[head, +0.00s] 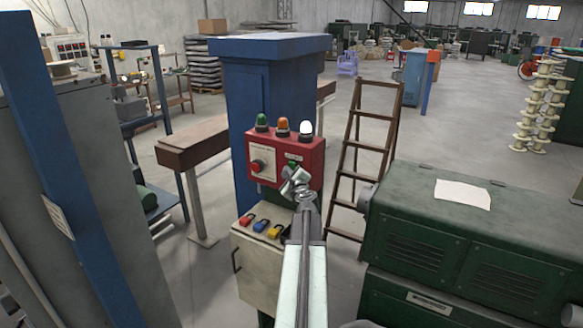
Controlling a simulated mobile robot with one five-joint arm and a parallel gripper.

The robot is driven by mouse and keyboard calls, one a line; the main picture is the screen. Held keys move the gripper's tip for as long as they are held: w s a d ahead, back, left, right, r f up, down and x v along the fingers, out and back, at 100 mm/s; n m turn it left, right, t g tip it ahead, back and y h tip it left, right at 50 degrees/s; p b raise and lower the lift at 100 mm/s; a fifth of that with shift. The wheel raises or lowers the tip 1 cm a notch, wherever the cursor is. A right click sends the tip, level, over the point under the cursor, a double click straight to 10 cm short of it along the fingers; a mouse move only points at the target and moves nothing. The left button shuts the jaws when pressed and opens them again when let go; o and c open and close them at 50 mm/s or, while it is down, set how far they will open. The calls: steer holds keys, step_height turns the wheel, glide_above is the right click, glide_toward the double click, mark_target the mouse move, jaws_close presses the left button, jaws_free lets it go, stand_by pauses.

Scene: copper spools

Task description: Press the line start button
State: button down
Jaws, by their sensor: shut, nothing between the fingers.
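A red control box (314,152) is mounted on the front of a blue pillar (262,100). Its left plate carries a red button (257,166). A green part, seemingly the start button (292,164), shows on the right side of the box, partly covered by my gripper. My gripper (292,176) is shut and empty at the lower right of the box face, just below the green part in the picture. Whether it touches the button or the box I cannot tell. Any label is too small to read.
Green, orange and white lamps (306,132) stand on top of the box; the white one looks lit. Below is a grey cabinet (258,283) with several coloured padlocks. A green machine (475,245) stands at right, a wooden ladder (352,150) behind, a grey cabinet (85,180) at left.

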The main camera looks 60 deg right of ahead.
steer(key=shift+d, duration=0.15)
steer(key=shift+d, duration=0.3)
steer(key=shift+d, duration=0.45)
stand_by(0.9)
steer(key=shift+a, duration=0.9)
steer(key=a, duration=0.5)
stand_by(0.3)
stand_by(0.6)
